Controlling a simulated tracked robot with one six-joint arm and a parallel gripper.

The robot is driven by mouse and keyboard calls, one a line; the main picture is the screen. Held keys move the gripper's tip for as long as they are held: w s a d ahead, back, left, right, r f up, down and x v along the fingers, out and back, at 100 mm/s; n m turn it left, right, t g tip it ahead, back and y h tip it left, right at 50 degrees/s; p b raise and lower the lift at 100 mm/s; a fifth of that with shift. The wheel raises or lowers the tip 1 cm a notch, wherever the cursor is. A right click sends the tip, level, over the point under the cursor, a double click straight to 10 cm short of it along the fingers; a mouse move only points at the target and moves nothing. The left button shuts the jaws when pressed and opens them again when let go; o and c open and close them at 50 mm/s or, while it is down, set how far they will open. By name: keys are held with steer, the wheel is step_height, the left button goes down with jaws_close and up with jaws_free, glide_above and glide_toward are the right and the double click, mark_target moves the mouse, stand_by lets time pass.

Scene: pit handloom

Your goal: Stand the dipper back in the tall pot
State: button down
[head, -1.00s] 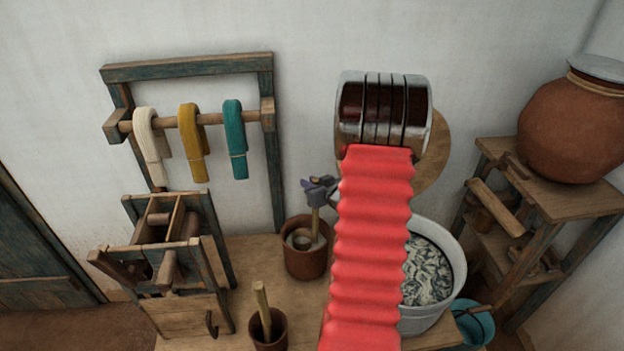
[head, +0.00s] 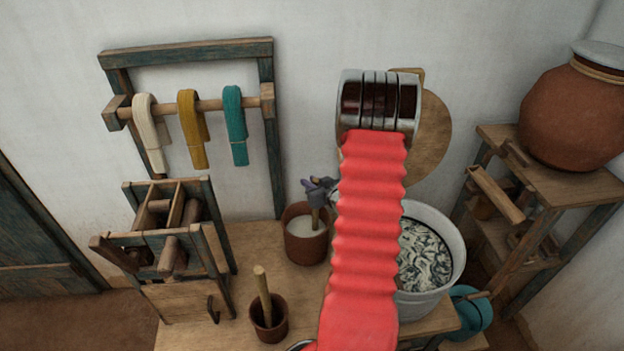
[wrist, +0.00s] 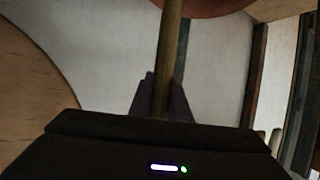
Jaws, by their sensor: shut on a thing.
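A brown clay pot (head: 306,250) with white liquid (head: 302,227) in its mouth stands on the wooden table. My gripper (head: 319,189) is just above its rim, partly hidden by my red-sleeved arm. It is shut on the wooden dipper handle (head: 315,217), which runs down, nearly upright, into the pot's mouth. The dipper's cup does not show. In the wrist view the handle (wrist: 171,45) stands between the dark jaws (wrist: 163,100), and part of a reddish-brown pot (wrist: 200,6) shows at the top.
A smaller brown pot (head: 270,327) with a wooden stick (head: 263,290) stands nearer the front. A white tub (head: 450,270) of grey-white stuff stands right of my arm. A rack with yarn hanks (head: 192,130) and a wooden frame device (head: 175,240) are left. A shelf with a large jar (head: 570,120) is right.

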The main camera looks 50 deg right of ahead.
steer(key=shift+f, duration=2.35)
steer(key=c, duration=1.6)
jaws_free()
steer(key=shift+o, duration=0.2)
steer(key=v, duration=1.3)
steer(key=shift+s, duration=0.35)
steer(key=shift+a+r, duration=0.1)
